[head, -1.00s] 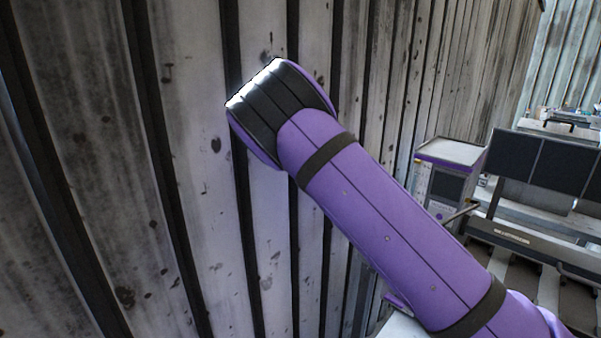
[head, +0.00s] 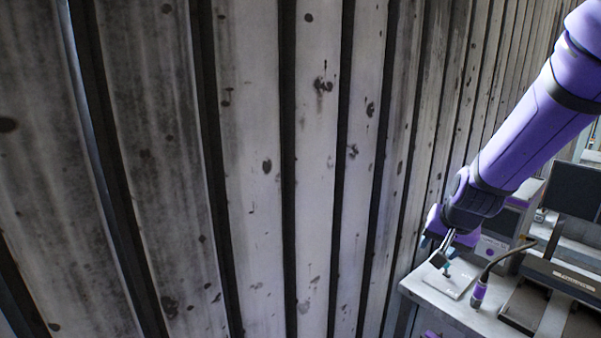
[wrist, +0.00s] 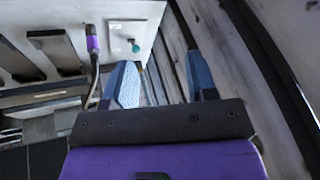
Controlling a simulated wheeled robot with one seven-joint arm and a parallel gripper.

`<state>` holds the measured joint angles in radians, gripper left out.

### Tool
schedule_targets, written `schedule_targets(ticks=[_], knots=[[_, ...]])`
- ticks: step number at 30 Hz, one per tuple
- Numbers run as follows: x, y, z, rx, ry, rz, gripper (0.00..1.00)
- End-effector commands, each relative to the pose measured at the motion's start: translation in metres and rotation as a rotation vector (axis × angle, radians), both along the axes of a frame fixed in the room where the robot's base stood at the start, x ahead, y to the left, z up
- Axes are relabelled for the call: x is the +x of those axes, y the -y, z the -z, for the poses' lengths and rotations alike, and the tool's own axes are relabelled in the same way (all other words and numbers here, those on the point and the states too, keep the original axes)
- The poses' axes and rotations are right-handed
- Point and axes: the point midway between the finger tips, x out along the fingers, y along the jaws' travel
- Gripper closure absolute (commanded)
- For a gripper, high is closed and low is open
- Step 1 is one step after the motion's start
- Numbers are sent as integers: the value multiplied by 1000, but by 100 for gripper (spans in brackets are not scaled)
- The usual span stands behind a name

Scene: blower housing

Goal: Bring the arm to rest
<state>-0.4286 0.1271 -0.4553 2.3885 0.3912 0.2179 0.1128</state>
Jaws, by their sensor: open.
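My arm (head: 530,125) reaches in from the upper right in the head view and slopes down to the left. My gripper (head: 440,256) is at its lower end, small in the picture, by the wall and over a grey bench (head: 468,316). In the wrist view my gripper (wrist: 163,78) shows two blue fingers spread apart. Nothing is seen between them. A white plate (wrist: 117,28) with a small teal piece (wrist: 135,46) shows beyond the fingers. In the head view the teal piece (head: 447,268) is close to the fingertips; I cannot tell whether they touch.
A purple-handled tool with a dark bent cable (head: 480,290) stands on the bench beside the plate (head: 450,283). A dark panel (head: 577,192) and frame stand to the right. A stained ribbed wall (head: 270,170) fills the left and runs close to the gripper.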

Motion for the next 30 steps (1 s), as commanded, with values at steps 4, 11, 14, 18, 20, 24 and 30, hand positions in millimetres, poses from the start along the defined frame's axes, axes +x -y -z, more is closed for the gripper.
schedule_targets(ticks=[4,11,14,18,20,24,30], knots=[[-28,-4,-40,45,10,-78,48],[-78,-7,-93,56,24,-206,48],[-103,-7,-113,39,34,-258,48],[-140,-5,-137,-3,43,-323,48],[-156,-4,-146,-28,45,-347,48],[-194,-2,-162,-98,47,-393,48],[-235,1,-173,-192,40,-425,48]])
